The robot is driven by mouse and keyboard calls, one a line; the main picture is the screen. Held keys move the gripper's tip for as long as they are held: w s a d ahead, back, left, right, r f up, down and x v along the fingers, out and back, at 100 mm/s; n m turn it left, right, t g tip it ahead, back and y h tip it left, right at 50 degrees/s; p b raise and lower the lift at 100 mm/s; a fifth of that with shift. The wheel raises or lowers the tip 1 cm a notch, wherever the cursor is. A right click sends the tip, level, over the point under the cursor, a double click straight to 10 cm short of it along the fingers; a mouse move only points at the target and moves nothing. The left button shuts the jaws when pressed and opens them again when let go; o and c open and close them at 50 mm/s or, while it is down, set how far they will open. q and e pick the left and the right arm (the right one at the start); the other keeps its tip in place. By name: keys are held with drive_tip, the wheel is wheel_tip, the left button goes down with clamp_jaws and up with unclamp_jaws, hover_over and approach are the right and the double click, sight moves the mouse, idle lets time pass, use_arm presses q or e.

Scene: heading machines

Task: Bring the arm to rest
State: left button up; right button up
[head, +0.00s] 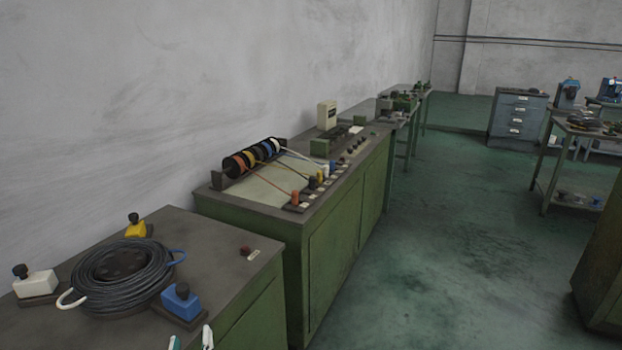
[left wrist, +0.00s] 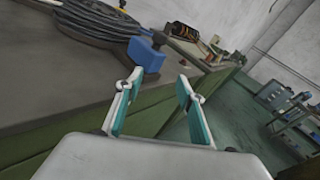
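My left gripper (left wrist: 158,98) shows in the left wrist view with its two fingers apart and nothing between them. In the head view only its fingertips (head: 191,341) show at the bottom edge, beside the near bench. The near green bench (head: 225,237) has a dark top. A coil of dark cable (head: 118,288) lies on it and also shows in the left wrist view (left wrist: 97,20). A blue block (head: 182,301) with a dark knob stands by the coil, close beyond the gripper in the wrist view (left wrist: 146,53). My right gripper is in neither view.
White (head: 35,285) and yellow (head: 136,230) knobbed blocks stand around the coil. A longer green bench (head: 330,230) carries coloured wire spools (head: 250,157). Drawers (head: 517,118) and a metal table (head: 560,160) stand at right. The green floor (head: 450,240) between is clear.

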use_arm(q)
drive_tip(key=s+d+f+n+g+h, duration=0.1)
drive_tip(key=s+d+f+n+h, duration=0.1)
drive_tip(key=f+n, duration=0.6)
drive_tip(key=s+d+f+n+g+h, duration=0.2)
drive_tip(key=s+f+n, duration=0.3)
drive_tip(key=f+n, duration=0.3)
drive_tip(key=s+d+f+n+g+h, duration=0.2)
drive_tip(key=s+f+n+h, duration=0.2)
drive_tip(key=f+n, duration=0.4)
drive_tip(key=shift+s+d+f+n, duration=0.25)
drive_tip(key=shift+d+n, duration=0.1)
drive_tip(key=shift+n, duration=0.35)
drive_tip(key=shift+a+r, duration=0.1)
